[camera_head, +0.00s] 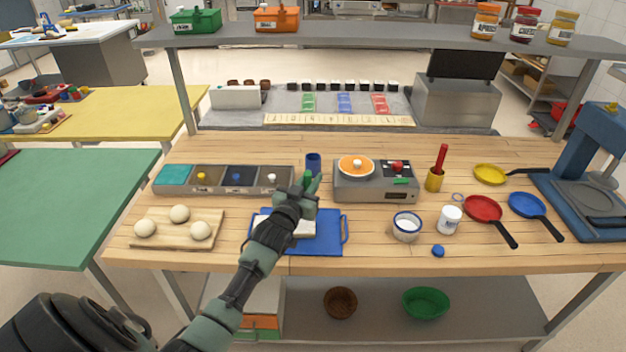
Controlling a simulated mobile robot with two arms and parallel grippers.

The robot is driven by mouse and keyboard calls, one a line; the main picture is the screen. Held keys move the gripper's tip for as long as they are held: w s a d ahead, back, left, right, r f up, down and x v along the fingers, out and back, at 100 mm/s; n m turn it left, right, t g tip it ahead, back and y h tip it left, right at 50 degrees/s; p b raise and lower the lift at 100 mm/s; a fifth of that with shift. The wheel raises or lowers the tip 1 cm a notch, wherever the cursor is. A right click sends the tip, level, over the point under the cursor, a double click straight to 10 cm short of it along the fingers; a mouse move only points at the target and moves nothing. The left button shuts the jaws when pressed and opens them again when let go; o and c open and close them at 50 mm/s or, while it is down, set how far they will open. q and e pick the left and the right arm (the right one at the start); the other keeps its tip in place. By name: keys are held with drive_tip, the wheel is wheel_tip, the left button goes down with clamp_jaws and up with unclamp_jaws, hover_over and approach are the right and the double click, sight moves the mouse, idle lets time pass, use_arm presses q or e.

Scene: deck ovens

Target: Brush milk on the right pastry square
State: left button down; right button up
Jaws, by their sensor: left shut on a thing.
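A blue tray (328,240) lies at the front middle of the wooden table. A pale flat piece (304,228), perhaps pastry, lies on it, partly hidden by my left arm; I cannot tell separate squares. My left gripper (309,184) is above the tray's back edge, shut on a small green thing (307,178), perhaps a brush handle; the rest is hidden. A white bowl with a blue rim (407,226) holds something white, perhaps milk, right of the tray. My right gripper is not in view.
A dark blue cup (313,162) stands just behind my gripper. A scale-like appliance (374,186) is to its right, a compartment box (220,181) to its left. A board with dough balls (178,231) is at left. Pans (483,209) and a white jar (449,219) are at right.

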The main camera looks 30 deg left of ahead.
use_arm(q)
wheel_tip(320, 180, up, 7)
drive_tip(key=p, duration=0.6)
drive_tip(key=a+b, duration=0.2)
drive_tip(key=a, duration=0.8)
